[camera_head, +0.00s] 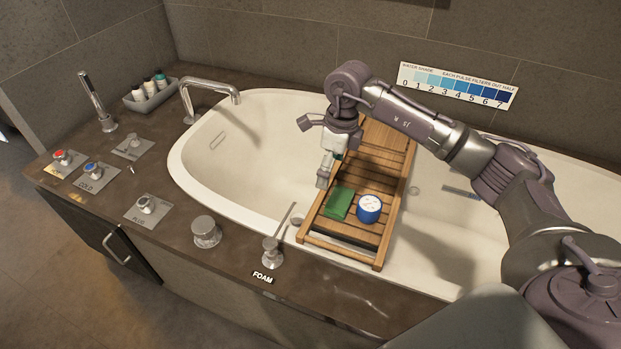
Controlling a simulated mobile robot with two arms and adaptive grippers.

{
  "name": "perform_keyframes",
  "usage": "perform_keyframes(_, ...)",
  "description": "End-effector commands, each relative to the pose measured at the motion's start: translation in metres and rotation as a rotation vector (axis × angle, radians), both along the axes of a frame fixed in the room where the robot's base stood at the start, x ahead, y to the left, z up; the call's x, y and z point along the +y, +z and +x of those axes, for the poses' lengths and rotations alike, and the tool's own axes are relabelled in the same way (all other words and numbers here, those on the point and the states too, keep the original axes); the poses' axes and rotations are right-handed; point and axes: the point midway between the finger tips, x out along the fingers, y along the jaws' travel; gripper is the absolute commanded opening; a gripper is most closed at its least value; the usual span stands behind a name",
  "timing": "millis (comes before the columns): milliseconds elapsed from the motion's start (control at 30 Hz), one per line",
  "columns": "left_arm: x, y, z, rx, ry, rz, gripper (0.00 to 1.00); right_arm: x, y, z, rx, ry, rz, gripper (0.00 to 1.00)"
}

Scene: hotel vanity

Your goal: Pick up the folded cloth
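The folded cloth (338,203) is green and lies flat on the slatted wooden bath tray (317,220), left of a blue and white round container (369,208). My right gripper (322,183) reaches in from the right and points down just above and behind the cloth's left side. It looks apart from the cloth, but the exact gap is hard to judge. The fingers appear as one narrow shape from this angle, so their opening does not show. My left gripper is not in view.
The tray spans the white bathtub (225,165). A chrome faucet (210,88) and a small tray of bottles (150,97) stand at the back left. Knobs, including a foam control (271,252), line the dark stone edge. A water shade chart (456,86) is on the wall.

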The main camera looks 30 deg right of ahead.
Motion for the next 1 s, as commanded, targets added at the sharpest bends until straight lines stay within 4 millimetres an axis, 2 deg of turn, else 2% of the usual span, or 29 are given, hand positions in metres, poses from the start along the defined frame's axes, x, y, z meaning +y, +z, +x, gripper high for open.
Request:
perform_keyframes(33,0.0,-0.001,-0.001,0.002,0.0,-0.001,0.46,-0.016,0.007,0.0,0.007,-0.01,-0.058,1.0)
perform_keyframes(67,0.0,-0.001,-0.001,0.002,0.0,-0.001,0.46,-0.023,0.009,-0.001,0.012,-0.015,-0.083,1.0)
perform_keyframes(167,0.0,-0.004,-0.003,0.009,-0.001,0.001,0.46,-0.033,0.005,-0.003,0.023,-0.021,-0.122,1.0)
perform_keyframes(267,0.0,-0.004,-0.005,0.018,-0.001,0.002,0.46,-0.033,-0.012,-0.004,0.027,-0.022,-0.123,1.0)
perform_keyframes(333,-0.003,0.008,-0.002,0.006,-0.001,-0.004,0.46,-0.033,-0.026,-0.004,0.027,-0.022,-0.123,1.0)
perform_keyframes(500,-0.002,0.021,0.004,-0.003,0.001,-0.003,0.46,-0.032,-0.058,-0.004,0.025,-0.021,-0.12,1.0)
perform_keyframes(767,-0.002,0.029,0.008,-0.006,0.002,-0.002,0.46,-0.033,-0.078,-0.004,0.022,-0.021,-0.119,1.0)
perform_keyframes(1000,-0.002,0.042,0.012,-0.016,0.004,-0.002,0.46,-0.039,-0.113,-0.01,0.024,-0.021,-0.118,1.0)
